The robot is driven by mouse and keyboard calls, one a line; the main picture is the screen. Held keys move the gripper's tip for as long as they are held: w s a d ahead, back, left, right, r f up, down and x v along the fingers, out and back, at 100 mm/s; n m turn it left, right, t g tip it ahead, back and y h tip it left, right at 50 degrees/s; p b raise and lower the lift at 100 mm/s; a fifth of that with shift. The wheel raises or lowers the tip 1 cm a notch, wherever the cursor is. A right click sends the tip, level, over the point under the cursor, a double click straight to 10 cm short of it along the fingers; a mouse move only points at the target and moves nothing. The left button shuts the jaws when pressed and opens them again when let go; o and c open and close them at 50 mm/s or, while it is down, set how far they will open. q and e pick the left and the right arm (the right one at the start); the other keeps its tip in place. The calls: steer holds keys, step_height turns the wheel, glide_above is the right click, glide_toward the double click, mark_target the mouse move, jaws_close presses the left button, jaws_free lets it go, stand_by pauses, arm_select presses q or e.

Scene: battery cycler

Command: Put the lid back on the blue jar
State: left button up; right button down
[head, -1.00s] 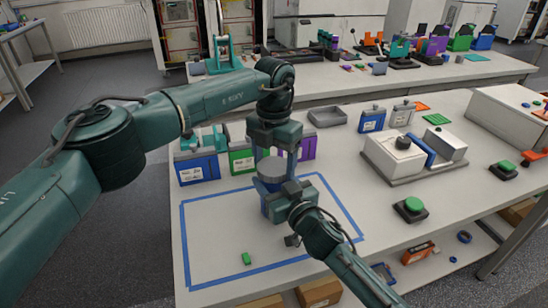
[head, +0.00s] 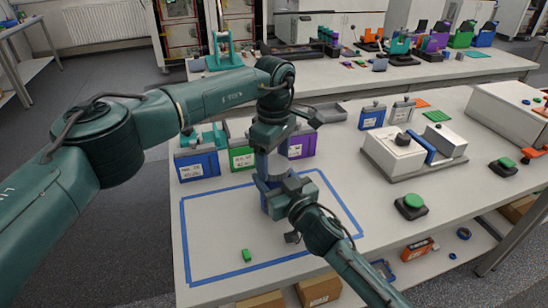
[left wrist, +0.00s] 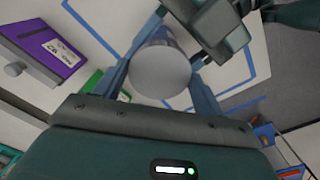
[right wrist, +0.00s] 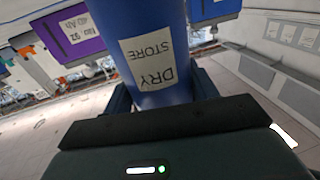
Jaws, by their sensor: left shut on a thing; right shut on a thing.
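The blue jar (head: 266,198) stands upright inside the blue taped outline, partly hidden by my right gripper (head: 278,192). In the right wrist view the jar, labelled "DRY STORE" (right wrist: 155,45), sits between that gripper's fingers, which are shut on it. The grey lid (left wrist: 160,75) is a round disc between the fingers of my left gripper (left wrist: 162,85), shut on it. In the head view that gripper (head: 269,168) points down over the jar's top, and the lid seems to be at the jar's mouth. Whether it is fully seated I cannot tell.
Blue, green and purple battery boxes (head: 197,165) stand just behind the outline. A small green piece (head: 246,255) lies at the front of it. A grey-white device (head: 395,153) and a green button (head: 413,202) are to the right. The outline's left side is clear.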

arm_select(q)
steer(key=m, duration=0.4)
steer(key=shift+m, duration=0.3)
steer(key=m, duration=0.8)
steer(key=shift+m, duration=0.3)
steer(key=m, duration=0.5)
steer(key=o, duration=1)
steer(key=shift+a, duration=0.1)
steer(key=shift+c, duration=0.2)
